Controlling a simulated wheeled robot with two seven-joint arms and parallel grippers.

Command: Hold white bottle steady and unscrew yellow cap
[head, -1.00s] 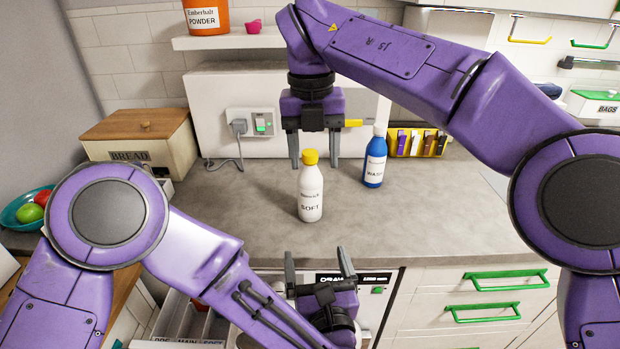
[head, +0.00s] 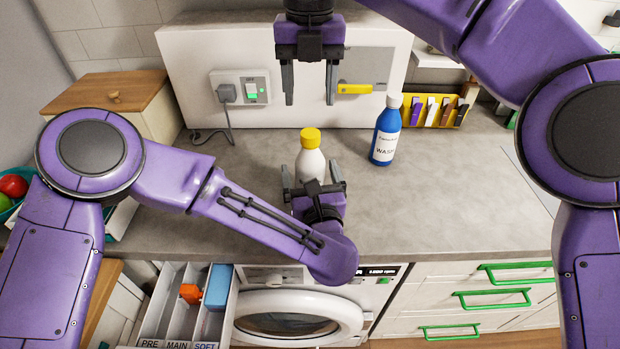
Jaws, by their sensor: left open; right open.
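The white bottle (head: 309,166) stands upright on the grey worktop, with its yellow cap (head: 310,138) on top. Its lower part is hidden behind my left gripper. My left gripper (head: 313,177) is open at the bottle's front, its fingers pointing away from me on either side of the bottle in the picture. I cannot tell whether they touch it. My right gripper (head: 309,96) is open and empty, pointing down, higher in the picture than the cap and apart from it.
A blue bottle with a white cap (head: 385,134) stands to the right. A yellow box of packets (head: 432,111) and a wooden bread bin (head: 116,98) stand further back. Below the worktop are an open detergent drawer (head: 187,305) and a washing machine door (head: 297,314). The worktop right of the bottles is clear.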

